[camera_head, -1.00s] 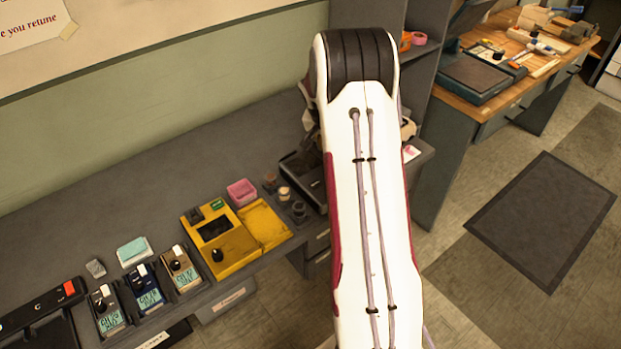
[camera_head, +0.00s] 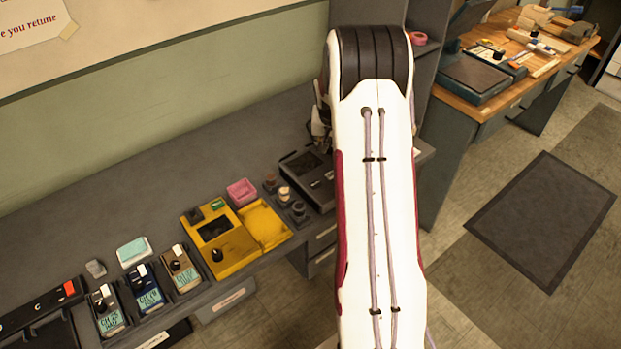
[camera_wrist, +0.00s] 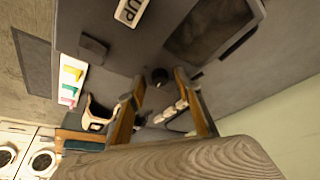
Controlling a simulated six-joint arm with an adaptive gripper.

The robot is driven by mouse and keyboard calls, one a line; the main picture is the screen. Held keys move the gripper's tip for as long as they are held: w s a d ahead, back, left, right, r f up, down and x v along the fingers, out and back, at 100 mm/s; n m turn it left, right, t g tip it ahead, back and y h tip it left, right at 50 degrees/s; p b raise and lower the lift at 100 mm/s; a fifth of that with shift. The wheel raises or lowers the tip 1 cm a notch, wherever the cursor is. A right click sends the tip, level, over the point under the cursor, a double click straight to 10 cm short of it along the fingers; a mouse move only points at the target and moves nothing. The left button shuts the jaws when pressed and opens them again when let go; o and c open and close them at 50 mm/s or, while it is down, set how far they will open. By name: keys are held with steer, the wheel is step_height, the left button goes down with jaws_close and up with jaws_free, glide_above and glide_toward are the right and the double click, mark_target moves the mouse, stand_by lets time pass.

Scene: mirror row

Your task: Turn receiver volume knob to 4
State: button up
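My gripper (camera_wrist: 159,78) shows in the wrist view with its two fingers apart. A dark round knob-like thing (camera_wrist: 160,75) appears in line with the gap between the fingertips; I cannot tell its distance or whether it is the receiver's volume knob. No contact is visible. In the head view my arm hides most of the gripper. Three small units with knobs and lit displays stand at the lower left: a dark one (camera_head: 108,316), a blue one (camera_head: 149,296) and a brown one (camera_head: 183,275). No label there readably marks the receiver, and no knob scale can be read.
A yellow device (camera_head: 235,262) with a dark knob, a pink box (camera_head: 241,191) and a dark box-shaped device (camera_head: 312,183) stand along the bench. My arm passes beside the dark device.

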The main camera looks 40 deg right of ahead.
steer(key=shift+s+d+n+t+y, duration=0.1)
steer(key=shift+n+t+y, duration=0.2)
steer(key=shift+n, duration=0.7)
steer(key=shift+d+n+t+y, duration=0.1)
steer(key=shift+n+t+y, duration=0.15)
steer(key=shift+n, duration=0.75)
steer(key=v, duration=0.8)
steer(key=shift+m+g+y, duration=0.6)
steer(key=shift+g+y, duration=0.05)
steer(key=shift+g, duration=0.1)
steer(key=s+a, duration=0.1)
steer(key=s+a+f, duration=0.1)
steer(key=s, duration=0.1)
steer(key=s+a+f, duration=0.1)
steer(key=s+a, duration=0.1)
steer(key=s+a+r, duration=0.4)
steer(key=a, duration=0.4)
steer(key=s+a+r+g, duration=0.1)
steer(key=s+a+r, duration=0.4)
steer(key=a, duration=0.3)
steer(key=shift+s+n, duration=0.35)
steer(key=shift+n, duration=0.05)
